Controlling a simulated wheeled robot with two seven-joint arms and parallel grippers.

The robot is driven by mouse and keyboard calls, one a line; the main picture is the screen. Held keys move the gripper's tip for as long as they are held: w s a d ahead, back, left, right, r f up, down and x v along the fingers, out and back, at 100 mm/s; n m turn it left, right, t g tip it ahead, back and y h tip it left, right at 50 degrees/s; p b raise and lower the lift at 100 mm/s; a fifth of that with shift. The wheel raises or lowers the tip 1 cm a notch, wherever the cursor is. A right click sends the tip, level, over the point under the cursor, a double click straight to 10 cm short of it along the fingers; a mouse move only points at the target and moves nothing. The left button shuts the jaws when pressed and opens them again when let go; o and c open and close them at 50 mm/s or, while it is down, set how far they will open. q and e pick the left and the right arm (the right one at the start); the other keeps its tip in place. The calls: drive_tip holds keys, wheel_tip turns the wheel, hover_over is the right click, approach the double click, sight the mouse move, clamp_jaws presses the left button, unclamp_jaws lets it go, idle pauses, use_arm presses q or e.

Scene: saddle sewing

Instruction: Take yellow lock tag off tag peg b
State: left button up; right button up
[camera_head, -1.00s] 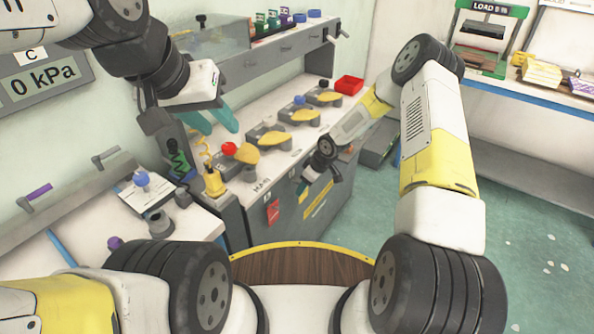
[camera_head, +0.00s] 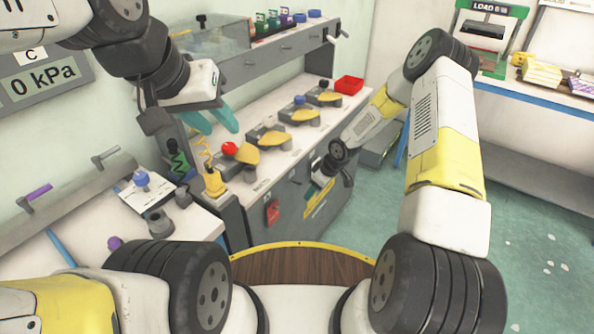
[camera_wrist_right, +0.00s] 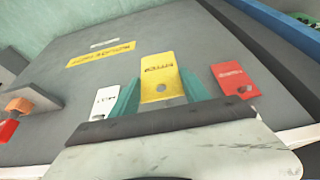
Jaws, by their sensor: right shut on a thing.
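In the right wrist view the yellow lock tag (camera_wrist_right: 159,72), with dark lettering and a hole, is upright between the two teal fingers of my right gripper (camera_wrist_right: 160,85). The gripper is shut on it, in front of the grey cabinet face. I cannot see tag peg b or tell whether the tag still touches it. In the head view my right wrist is low by the cabinet front and its fingers are hard to make out. My left gripper (camera_head: 221,130) is open and empty above the left end of the workbench.
A white tag (camera_wrist_right: 105,102) and a red tag (camera_wrist_right: 232,79) flank the yellow one. A yellow label (camera_wrist_right: 100,54) is on the cabinet. Floor to the right is open.

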drive_tip(key=shift+s+d, duration=0.7)
drive_tip(key=shift+d, duration=0.35)
drive_tip(key=shift+r, duration=0.1)
